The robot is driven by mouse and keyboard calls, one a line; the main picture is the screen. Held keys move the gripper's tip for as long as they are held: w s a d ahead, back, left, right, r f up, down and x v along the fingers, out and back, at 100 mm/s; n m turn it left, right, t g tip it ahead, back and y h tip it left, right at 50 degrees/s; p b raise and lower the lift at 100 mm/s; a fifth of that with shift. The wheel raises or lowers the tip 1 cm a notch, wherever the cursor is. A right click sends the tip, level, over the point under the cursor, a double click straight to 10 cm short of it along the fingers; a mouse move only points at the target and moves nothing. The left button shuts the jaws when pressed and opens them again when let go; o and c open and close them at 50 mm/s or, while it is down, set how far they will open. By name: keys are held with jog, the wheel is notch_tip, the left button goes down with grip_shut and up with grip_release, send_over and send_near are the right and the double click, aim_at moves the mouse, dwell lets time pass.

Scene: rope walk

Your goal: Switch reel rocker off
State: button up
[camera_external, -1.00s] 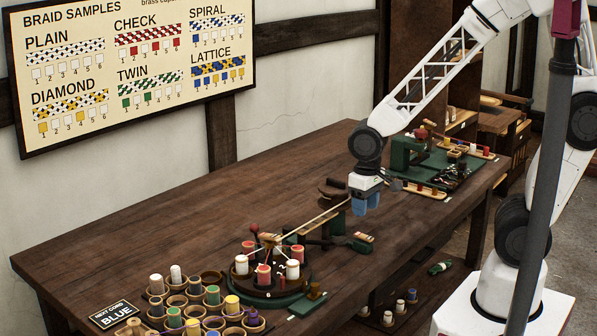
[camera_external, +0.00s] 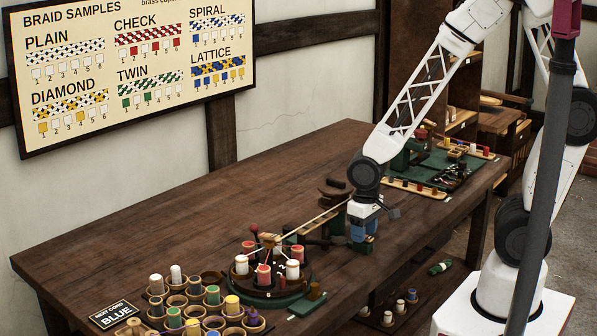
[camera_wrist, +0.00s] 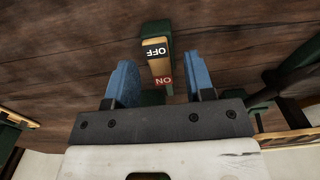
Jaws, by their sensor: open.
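The reel rocker (camera_wrist: 159,65) shows in the wrist view as a narrow tan plate on a dark green base. Its black OFF label is at the far end and its red ON label nearer my gripper; both read upside down. Which end is pressed down I cannot tell. My gripper (camera_wrist: 159,78) is open, its two blue fingers apart on either side of the rocker, with nothing between them that I can see touching. In the external view my gripper (camera_external: 364,234) is low over the bench, largely hiding the rocker. The brown wooden reel (camera_external: 335,190) stands just left of it.
A cord runs from the reel down to the round braiding stand (camera_external: 268,292) with white and red bobbins. Small spool cups (camera_external: 178,301) crowd the bench's near left corner beside a NEXT CORD BLUE sign (camera_external: 116,313). A green mat (camera_external: 440,165) with tools lies behind.

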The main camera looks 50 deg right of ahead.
grip_shut()
dwell(0.3)
jog(key=shift+s+t, duration=0.1)
jog(key=shift+t, duration=0.2)
jog(key=shift+s+f+t, duration=0.1)
jog(key=shift+s+t, duration=0.1)
jog(key=shift+t, duration=0.6)
grip_release()
